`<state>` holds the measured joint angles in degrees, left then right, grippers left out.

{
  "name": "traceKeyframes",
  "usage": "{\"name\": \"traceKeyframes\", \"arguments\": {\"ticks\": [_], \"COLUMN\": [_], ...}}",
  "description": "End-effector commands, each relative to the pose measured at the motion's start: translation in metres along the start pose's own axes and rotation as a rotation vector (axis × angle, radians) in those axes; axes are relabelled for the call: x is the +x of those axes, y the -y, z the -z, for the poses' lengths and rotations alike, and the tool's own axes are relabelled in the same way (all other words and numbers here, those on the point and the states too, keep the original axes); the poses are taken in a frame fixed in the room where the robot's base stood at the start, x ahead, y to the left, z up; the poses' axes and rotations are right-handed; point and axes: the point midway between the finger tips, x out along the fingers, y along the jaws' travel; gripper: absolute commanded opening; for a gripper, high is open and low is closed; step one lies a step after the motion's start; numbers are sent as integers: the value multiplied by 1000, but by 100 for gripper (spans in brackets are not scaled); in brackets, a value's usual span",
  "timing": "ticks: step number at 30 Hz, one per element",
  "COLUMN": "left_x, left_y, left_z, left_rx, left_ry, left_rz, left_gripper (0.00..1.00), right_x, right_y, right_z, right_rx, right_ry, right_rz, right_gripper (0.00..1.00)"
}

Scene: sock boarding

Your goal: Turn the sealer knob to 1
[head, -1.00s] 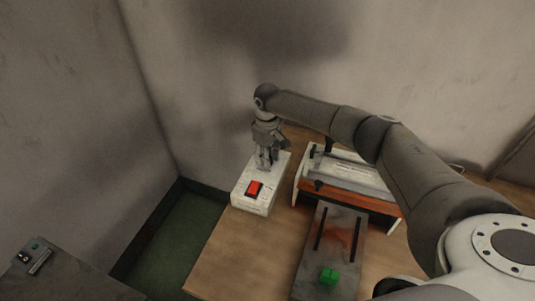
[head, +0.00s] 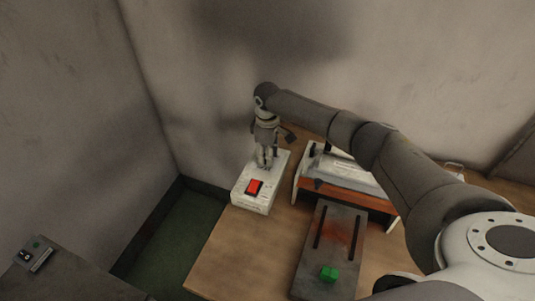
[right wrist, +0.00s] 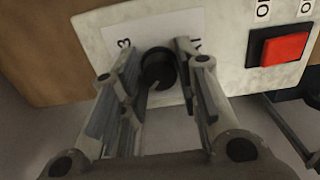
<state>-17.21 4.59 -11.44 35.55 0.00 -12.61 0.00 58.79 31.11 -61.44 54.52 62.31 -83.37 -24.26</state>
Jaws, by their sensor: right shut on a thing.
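The white control box (head: 249,207) stands on the wooden table, with a red switch (head: 254,187) on its top. The red switch also shows at the upper right in the right wrist view (right wrist: 285,48). A black round knob (right wrist: 158,68) sits on the box's label plate. A "3" is readable left of it; the mark on the right is partly covered by a finger. My right gripper (head: 265,164) points down at the far part of the box. The knob is hidden in the head view. My left gripper is not in view.
The sealer (head: 345,194), with an orange front strip, stands right of the box under my right arm. Walls rise behind and left. The wooden table (head: 235,255) is bare at front left.

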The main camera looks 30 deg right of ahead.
Motion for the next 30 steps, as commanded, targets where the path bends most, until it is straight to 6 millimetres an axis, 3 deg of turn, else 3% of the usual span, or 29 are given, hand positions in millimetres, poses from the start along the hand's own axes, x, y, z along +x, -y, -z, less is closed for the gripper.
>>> {"name": "traceKeyframes", "arguments": {"ticks": [2,3,8,20,23,30], "left_x": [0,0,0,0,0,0], "left_y": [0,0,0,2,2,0], "left_z": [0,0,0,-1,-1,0], "left_rx": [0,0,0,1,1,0], "left_ry": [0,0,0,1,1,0], "left_rz": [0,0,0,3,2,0], "left_gripper": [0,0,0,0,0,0], "right_x": [-1,-1,0,-6,-19,-70], "right_y": [0,0,0,0,-1,-1], "right_z": [0,0,0,1,1,1], "right_rx": [-1,-1,0,0,0,0], "right_ry": [0,0,0,-2,-3,-3], "right_rz": [-2,-2,-1,-1,-2,-3], "right_gripper": [6,31,52,53,53,53]}}
